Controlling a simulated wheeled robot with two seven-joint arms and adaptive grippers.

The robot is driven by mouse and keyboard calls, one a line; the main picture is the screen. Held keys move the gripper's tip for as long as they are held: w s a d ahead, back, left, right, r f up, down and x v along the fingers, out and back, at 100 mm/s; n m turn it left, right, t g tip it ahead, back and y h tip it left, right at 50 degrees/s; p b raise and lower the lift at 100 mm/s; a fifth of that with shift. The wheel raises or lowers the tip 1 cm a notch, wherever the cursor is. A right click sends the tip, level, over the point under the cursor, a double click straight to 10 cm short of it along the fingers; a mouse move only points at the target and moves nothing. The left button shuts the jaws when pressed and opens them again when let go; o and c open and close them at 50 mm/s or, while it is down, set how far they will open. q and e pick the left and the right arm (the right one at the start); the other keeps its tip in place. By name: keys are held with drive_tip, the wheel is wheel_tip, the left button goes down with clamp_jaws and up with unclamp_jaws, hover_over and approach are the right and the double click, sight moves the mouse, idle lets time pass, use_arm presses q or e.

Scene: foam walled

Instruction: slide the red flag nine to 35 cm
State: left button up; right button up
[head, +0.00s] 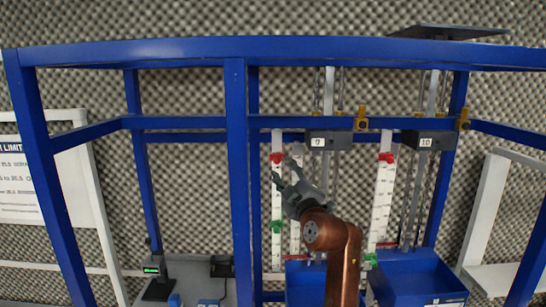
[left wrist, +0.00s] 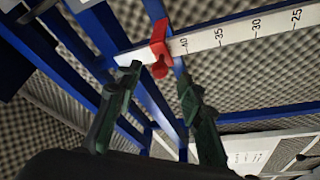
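The red flag (head: 276,158) sits high on a white upright scale (head: 277,200), left of the weight box labelled 9 (head: 318,142). In the left wrist view the red flag (left wrist: 160,48) is clipped around the scale (left wrist: 235,32), just beyond the 40 mark. My left gripper (head: 284,172) is close to the flag in the head view. In the wrist view its fingers (left wrist: 161,72) are spread apart, one to each side of the flag's lower tab; I cannot tell whether they touch it. My right gripper is not in view.
A green flag (head: 276,226) is lower on the same scale. A blue frame post (head: 238,180) stands just left of it. Another scale (head: 382,200) with a red flag (head: 386,158) stands right, by the box labelled 10 (head: 424,140). Blue bins (head: 415,280) are below.

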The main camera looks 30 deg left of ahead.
sight(278, 163)
use_arm(q)
drive_tip(key=p+x, duration=0.1)
drive_tip(key=x, duration=0.3)
drive_tip(key=shift+a+r+p, duration=0.1)
drive_tip(key=shift+a+p, duration=0.05)
drive_tip(key=shift+p, duration=0.15)
drive_tip(key=shift+w+a, duration=0.3)
drive_tip(key=shift+w, duration=0.1)
drive_tip(key=shift+c, duration=0.5)
clamp_jaws()
